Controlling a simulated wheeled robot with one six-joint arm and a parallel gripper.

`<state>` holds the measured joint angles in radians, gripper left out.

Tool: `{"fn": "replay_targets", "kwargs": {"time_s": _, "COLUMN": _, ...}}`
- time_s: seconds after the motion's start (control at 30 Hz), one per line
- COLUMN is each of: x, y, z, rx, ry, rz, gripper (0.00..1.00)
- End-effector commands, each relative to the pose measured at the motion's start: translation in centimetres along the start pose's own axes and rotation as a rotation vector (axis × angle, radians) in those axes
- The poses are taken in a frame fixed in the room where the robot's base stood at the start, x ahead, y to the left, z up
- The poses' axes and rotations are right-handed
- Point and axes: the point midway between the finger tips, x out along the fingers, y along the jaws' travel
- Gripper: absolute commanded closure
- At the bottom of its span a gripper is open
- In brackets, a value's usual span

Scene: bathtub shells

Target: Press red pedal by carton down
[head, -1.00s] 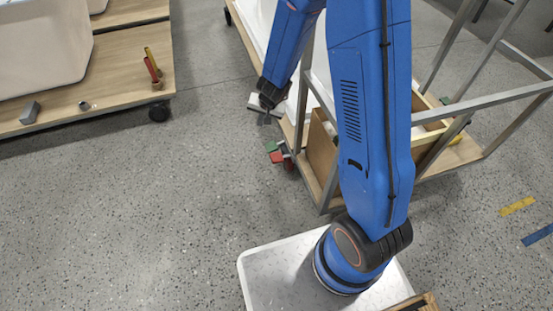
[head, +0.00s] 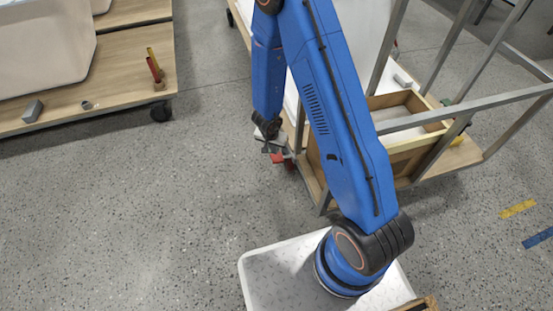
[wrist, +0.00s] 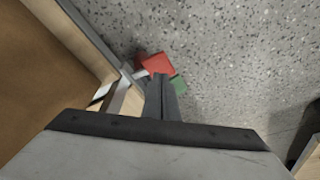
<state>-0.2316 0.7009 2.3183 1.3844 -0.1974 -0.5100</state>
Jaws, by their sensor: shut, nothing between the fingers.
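The red pedal (head: 278,158) juts out at a wheel at the near left corner of the framed cart. In the wrist view the red pedal (wrist: 154,66) lies just beyond the fingertips, slightly left. A green pedal (wrist: 179,86) lies beside it, partly behind the fingers. My gripper (head: 270,149) is shut and empty, right by the pedals, and it hides the green one in the head view. The gripper also shows in the wrist view (wrist: 163,80). I cannot tell if it touches either pedal. The brown carton (wrist: 30,80) stands on the cart beside them.
The cart's grey metal frame (head: 470,108) rises close to my arm. A wooden tray (head: 410,140) sits on the cart. Another wooden cart (head: 110,75) with a white tub stands at the left. The speckled floor between is clear.

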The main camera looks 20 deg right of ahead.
Motion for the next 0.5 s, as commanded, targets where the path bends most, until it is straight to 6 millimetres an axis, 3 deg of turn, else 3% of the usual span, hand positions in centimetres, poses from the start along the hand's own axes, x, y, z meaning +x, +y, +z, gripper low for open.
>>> {"fn": "replay_targets", "kwargs": {"time_s": 0.27, "x": 0.1, "y": 0.0, "z": 0.0, "rx": 0.0, "ry": 0.0, "rz": -0.001, "gripper": 1.0}}
{"fn": "replay_targets", "kwargs": {"time_s": 0.5, "x": 1.6, "y": 0.0, "z": 0.0, "rx": -0.001, "ry": -0.001, "rz": 0.001, "gripper": 1.0}}
